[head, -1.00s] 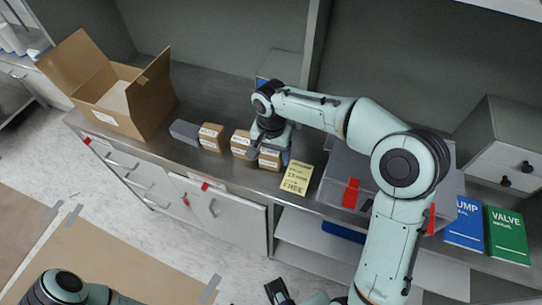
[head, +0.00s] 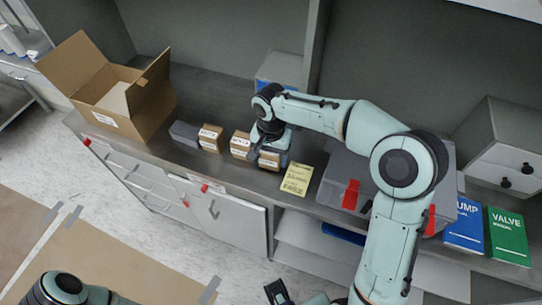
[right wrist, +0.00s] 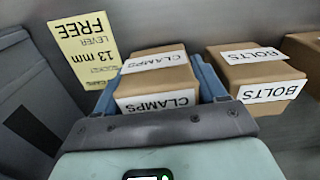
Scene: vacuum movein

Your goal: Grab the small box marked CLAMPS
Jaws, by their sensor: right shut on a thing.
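The small brown box marked CLAMPS (right wrist: 157,80) sits between the two blue fingers of my right gripper (right wrist: 160,85) in the right wrist view. Its white labels face up and toward the wrist. In the head view the CLAMPS box (head: 269,160) is at the right end of a row of small boxes on the grey counter, partly hidden by my right gripper (head: 270,145). The gripper is shut on it. I cannot tell whether the box is clear of the counter. A dark part at the bottom edge seems to be my left gripper (head: 279,292); its jaws are unclear.
The BOLTS box (right wrist: 257,73) stands close beside the CLAMPS box. A yellow note (head: 297,180) lies on its other side. A large open carton (head: 155,105) is at the left. A grey bin with red tape (head: 340,168) and books (head: 507,235) are at the right.

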